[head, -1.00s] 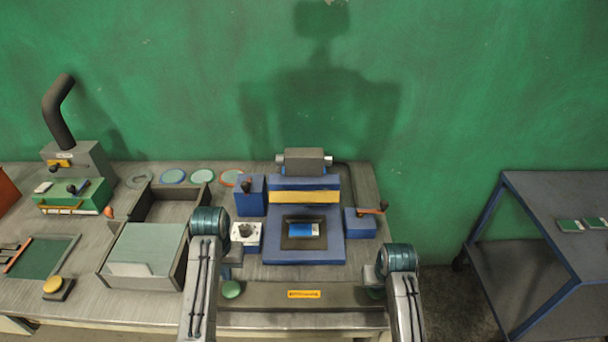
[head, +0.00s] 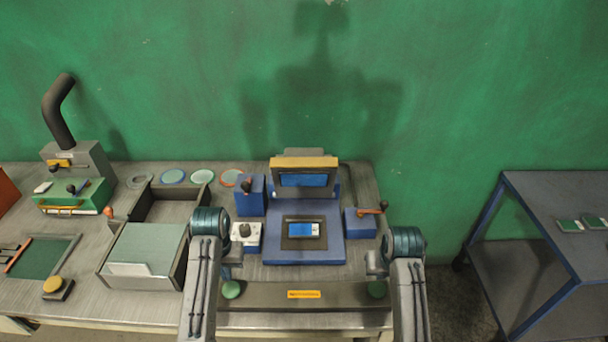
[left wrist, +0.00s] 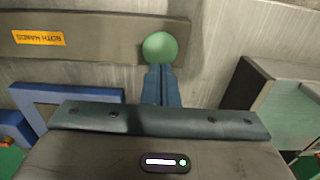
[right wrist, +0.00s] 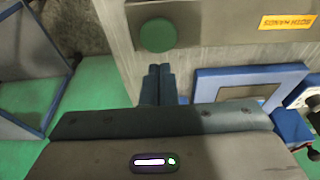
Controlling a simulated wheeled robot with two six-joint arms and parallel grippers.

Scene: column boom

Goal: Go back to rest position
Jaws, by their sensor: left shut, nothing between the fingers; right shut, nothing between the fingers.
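My left gripper (head: 228,270) is shut and empty, just above the bench's front strip near the left green button (head: 231,290). In the left wrist view its closed fingers (left wrist: 160,70) point at that green button (left wrist: 160,48); I cannot tell whether they touch. My right gripper (head: 376,268) is shut and empty near the right green button (head: 377,290). In the right wrist view its closed fingers (right wrist: 158,70) sit just short of the button (right wrist: 157,35), with a visible gap in the picture.
Between the arms stands a blue press (head: 303,250) with its head (head: 303,163) tilted up and a blue-and-white piece (head: 304,229) in its recess. A grey tray (head: 140,282) lies left; a side table (head: 560,200) stands right. The floor between is clear.

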